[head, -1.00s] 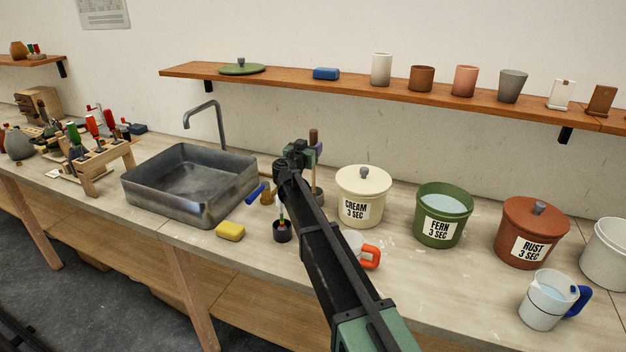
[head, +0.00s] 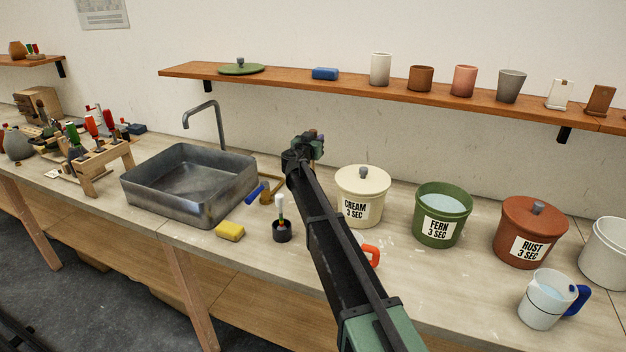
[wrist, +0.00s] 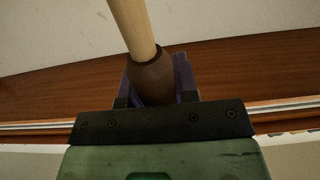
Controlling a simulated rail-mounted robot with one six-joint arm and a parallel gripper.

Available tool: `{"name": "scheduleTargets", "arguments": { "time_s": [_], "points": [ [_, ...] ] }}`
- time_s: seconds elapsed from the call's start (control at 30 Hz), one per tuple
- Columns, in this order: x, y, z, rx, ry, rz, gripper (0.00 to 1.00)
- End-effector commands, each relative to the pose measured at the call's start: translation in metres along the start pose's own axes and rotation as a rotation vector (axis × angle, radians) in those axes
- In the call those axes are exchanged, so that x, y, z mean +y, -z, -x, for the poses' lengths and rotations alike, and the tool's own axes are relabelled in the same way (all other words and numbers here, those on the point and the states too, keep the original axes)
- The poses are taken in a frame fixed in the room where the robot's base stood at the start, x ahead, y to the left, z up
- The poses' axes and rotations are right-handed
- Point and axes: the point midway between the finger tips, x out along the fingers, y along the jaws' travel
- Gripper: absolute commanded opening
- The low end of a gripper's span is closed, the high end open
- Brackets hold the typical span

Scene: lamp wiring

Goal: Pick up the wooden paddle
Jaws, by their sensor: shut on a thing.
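My gripper (wrist: 160,92) is shut around the dark brown grip (wrist: 152,76) of the wooden paddle in the wrist view. The paddle's pale round shaft (wrist: 132,22) runs from the grip out of the top of that picture. Its far end is out of the wrist view. In the head view my gripper (head: 312,148) is raised above the bench, between the sink and the cream bucket. My arm and gripper hide most of the paddle there.
The metal sink (head: 190,187) is to the left. A small dark pot (head: 282,232) with a brush and a yellow sponge (head: 230,231) are at the front. The cream (head: 372,190), fern (head: 431,228) and rust (head: 518,245) buckets stand right. The wall shelf (head: 345,86) is behind.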

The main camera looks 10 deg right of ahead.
Motion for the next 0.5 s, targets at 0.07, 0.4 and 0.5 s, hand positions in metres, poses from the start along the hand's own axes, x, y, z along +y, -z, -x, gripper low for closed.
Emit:
{"name": "scheduleTargets", "arguments": {
  "time_s": [0.07, 0.4, 0.5],
  "points": [
    [0.0, 0.0, 0.0, 0.0, 0.0, 0.0, 0.0],
    [0.0, 0.0013, 0.0001, 0.0, 0.0, 0.0, 0.0],
    [0.0, 0.006, 0.0001, 0.0, 0.0, 0.0, 0.0]
  ]
}}
